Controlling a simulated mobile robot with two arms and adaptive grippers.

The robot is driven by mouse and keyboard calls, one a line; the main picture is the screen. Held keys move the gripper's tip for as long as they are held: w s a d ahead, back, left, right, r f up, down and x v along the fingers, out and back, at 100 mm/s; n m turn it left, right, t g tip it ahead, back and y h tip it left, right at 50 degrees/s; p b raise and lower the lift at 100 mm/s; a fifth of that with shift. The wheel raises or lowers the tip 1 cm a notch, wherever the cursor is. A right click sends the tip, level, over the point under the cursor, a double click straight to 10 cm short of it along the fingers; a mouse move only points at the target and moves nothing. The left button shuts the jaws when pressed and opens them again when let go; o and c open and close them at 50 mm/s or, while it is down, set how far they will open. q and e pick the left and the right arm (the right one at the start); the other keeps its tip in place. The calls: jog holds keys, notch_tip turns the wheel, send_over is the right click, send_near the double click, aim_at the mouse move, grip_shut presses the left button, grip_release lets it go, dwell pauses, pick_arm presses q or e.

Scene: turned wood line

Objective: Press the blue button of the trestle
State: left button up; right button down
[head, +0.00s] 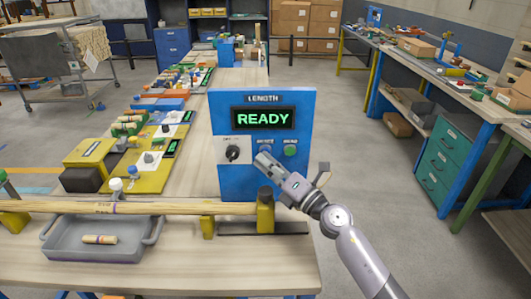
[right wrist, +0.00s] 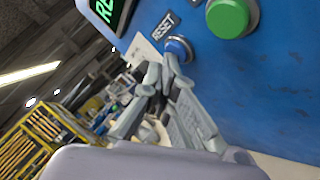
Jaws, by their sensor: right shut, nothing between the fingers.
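A blue panel (head: 225,110) stands upright on the bench, with a "LENGTH" label and a display (head: 263,118) reading "READY" in green. Its small blue button (head: 265,149) is partly covered by my right gripper in the head view. In the right wrist view the blue button (right wrist: 178,47) sits under a "RESET" label, beside a larger green button (right wrist: 228,16). My right gripper (head: 262,159) is shut and empty, pointing at the panel. Its fingertips (right wrist: 166,68) are right at the blue button's lower edge; I cannot tell whether they touch. My left gripper is out of view.
A dark rotary knob (head: 232,153) on a white plate and the green button (head: 290,149) flank the blue button. A long wooden rod (head: 170,208) lies on yellow supports below. A grey tray (head: 95,253) holds a short wooden piece. Open floor lies to the right.

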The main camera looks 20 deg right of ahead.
aim_at(267, 191)
jog(key=shift+s, duration=0.15)
jog(key=shift+s+a+p, duration=0.15)
jog(key=shift+s+p, duration=0.2)
jog(key=shift+s, duration=0.25)
jog(key=shift+s+a+p, duration=0.25)
jog(key=shift+s, duration=0.55)
jog(key=shift+s+a+p, duration=0.2)
jog(key=shift+s+p, duration=0.05)
jog(key=shift+s, duration=0.55)
jog(key=shift+s+a+p, duration=0.25)
jog(key=shift+s, duration=0.55)
